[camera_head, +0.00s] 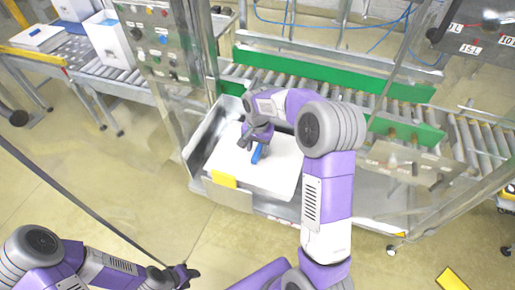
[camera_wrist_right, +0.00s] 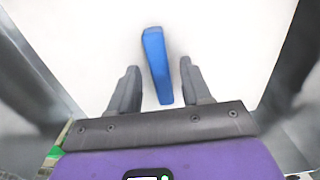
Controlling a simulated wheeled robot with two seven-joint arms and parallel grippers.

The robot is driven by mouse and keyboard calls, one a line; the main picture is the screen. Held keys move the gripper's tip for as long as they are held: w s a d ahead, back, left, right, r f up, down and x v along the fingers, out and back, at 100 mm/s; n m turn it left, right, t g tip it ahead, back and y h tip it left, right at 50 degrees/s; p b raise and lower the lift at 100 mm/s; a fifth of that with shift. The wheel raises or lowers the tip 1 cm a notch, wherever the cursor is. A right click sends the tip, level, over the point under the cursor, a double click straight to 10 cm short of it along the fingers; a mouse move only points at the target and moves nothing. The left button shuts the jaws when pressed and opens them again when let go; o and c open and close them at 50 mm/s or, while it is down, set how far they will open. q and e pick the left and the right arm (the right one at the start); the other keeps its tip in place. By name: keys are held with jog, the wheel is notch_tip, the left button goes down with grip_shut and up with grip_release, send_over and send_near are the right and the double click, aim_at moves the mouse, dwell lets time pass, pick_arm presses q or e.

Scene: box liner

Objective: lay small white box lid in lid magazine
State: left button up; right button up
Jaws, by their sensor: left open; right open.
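A flat white lid (camera_head: 281,172) lies in the metal tray of the lid magazine (camera_head: 196,150), in the middle of the head view. A blue bar (camera_head: 256,154) stands out on its white face; in the right wrist view the bar (camera_wrist_right: 157,66) lies between the fingers, with a gap on each side. My right gripper (camera_head: 254,139) is open over the lid, and whether its fingertips touch the white face I cannot tell. My arm hides the lid's upper right part. My left gripper (camera_head: 190,274) is open and empty, low at the lower left, away from the lid.
A roller conveyor with green side rails (camera_head: 310,68) runs behind the tray. A control panel (camera_head: 160,40) and metal posts stand close to it. White boxes (camera_head: 108,40) stand on the left conveyor. A yellow piece (camera_head: 223,180) sits at the tray's front left edge. The floor at left is clear.

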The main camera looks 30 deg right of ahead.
notch_tip(320, 180, up, 11)
jog(key=p, duration=0.1)
jog(key=shift+f, duration=0.1)
dwell(0.6)
